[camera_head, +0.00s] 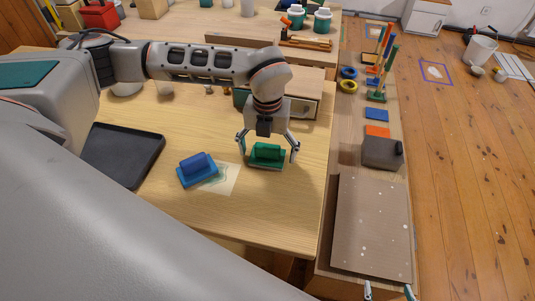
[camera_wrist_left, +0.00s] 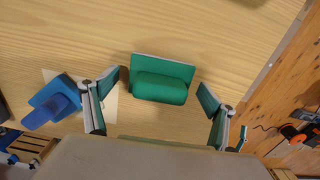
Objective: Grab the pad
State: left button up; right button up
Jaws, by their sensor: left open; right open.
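A green pad (camera_head: 266,152) with a raised block-like grip lies on the wooden table. It also shows in the left wrist view (camera_wrist_left: 162,84). A blue pad (camera_head: 197,170) of like shape lies to its left, partly over a pale printed sheet; it also shows in the left wrist view (camera_wrist_left: 54,102). My left gripper (camera_head: 268,149) is open above the green pad, its fingers on either side and apart from it. In the left wrist view the open left fingers (camera_wrist_left: 158,88) flank it. My right gripper (camera_head: 388,292) shows only as two spread fingertips at the bottom edge.
A black tray (camera_head: 122,154) lies left of the blue pad. A wooden box (camera_head: 303,97) stands just behind the left gripper. A side bench holds a brown speckled board (camera_head: 374,228), a dark grey case (camera_head: 383,153) and small coloured items. The table front is bare.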

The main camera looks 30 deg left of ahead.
pick_arm(q)
jog(key=c, duration=1.2)
jog(key=shift+r, duration=0.1)
